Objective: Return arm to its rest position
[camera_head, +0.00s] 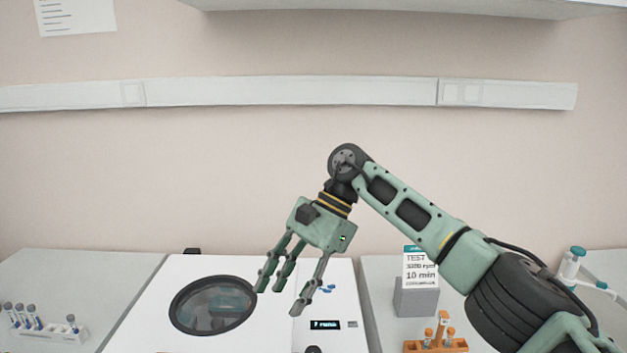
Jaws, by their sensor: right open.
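My right arm (410,215) comes in from the right and bends down at the wrist in front of the wall. My right gripper (286,299) is open and empty, its fingers spread and pointing down. It shows over the white centrifuge (150,310), between the round dark window (213,305) and the small display (326,324). The height of the fingers above the machine is hard to tell. My left gripper is not in view.
A white tube rack (60,335) with several tubes stands at left. A shelf (400,8) hangs above.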

